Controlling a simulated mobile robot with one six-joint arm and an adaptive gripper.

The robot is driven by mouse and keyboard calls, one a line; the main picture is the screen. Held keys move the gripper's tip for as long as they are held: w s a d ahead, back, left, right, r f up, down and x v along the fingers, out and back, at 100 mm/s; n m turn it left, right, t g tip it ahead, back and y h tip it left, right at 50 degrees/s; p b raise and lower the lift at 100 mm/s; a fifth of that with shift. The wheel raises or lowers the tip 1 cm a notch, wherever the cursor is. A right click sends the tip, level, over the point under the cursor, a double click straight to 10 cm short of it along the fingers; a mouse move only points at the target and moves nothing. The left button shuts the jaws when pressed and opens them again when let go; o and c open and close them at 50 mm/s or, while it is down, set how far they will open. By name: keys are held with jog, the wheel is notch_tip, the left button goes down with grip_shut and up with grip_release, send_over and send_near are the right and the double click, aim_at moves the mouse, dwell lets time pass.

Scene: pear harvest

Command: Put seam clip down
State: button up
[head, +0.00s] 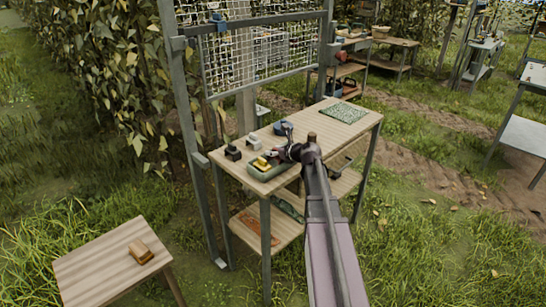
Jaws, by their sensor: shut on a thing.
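My arm reaches in from the bottom right to the wooden workbench (310,128). My gripper (283,154) is low over the bench's near left part, beside the rim of a small grey-green tray (284,166). It is shut on the seam clip, which is too small and too covered by the jaws to make out. A yellow item (261,163) lies in the tray, just left of the jaws. I cannot tell whether the clip touches the tray or the bench top.
A green speckled mat (344,114) lies at the right; bare wood lies between. A wire mesh panel (260,52) rises behind. A low table (100,262) holds a brown block (140,252).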

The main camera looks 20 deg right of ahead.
jog(key=shift+f, duration=0.4)
jog(key=o, duration=1)
jog(key=shift+r, duration=0.3)
jog(key=p+v, duration=0.4)
jog(key=v, duration=0.6)
jog(key=shift+s+r, duration=0.15)
jog(key=shift+s, duration=0.15)
jog(key=shift+s+d+r, duration=0.2)
jog(key=shift+s+d, duration=0.1)
jog(key=shift+s, duration=0.3)
